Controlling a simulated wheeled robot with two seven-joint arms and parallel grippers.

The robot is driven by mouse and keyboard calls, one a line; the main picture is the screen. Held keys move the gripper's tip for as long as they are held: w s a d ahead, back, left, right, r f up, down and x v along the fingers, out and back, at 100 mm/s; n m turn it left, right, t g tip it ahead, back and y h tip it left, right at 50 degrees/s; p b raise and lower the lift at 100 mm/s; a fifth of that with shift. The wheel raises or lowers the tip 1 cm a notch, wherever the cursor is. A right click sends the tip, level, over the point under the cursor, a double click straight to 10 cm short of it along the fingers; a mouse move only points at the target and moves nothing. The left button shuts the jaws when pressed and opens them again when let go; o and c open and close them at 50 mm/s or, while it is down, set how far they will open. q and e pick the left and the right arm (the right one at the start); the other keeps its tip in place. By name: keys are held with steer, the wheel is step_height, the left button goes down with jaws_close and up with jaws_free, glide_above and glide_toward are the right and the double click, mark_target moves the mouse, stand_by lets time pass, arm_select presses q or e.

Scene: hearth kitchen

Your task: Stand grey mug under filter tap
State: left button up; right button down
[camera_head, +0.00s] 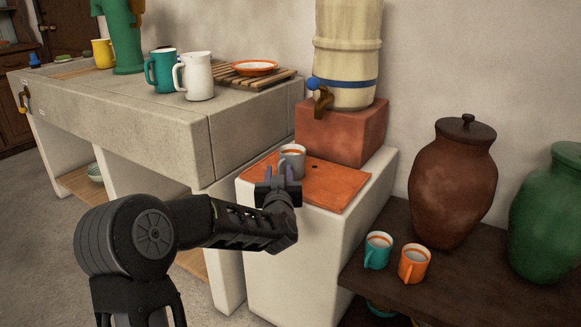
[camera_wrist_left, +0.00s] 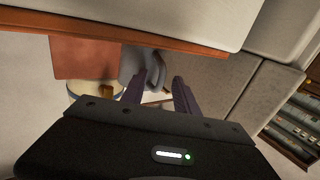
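The grey mug (camera_head: 292,157) stands upright on the orange tiled slab (camera_head: 335,187), in front of the red block. In the left wrist view the mug (camera_wrist_left: 132,63) appears upside down, with its handle toward the gap between my fingers. My left gripper (camera_head: 281,172) is open at the near side of the mug; its fingers (camera_wrist_left: 157,84) are apart. I cannot tell whether they touch the handle. The filter tap (camera_head: 323,100) is a brown spout with a blue knob on the cream dispenser (camera_head: 346,50), above and right of the mug. My right gripper is not in view.
The red block (camera_head: 345,132) carries the dispenser. Teal and orange mugs and large jars stand on the dark shelf (camera_head: 460,290) at right.

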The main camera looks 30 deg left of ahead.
arm_select(q)
steer(key=shift+c, duration=0.5)
jaws_close()
steer(key=shift+r, duration=0.1)
stand_by(0.8)
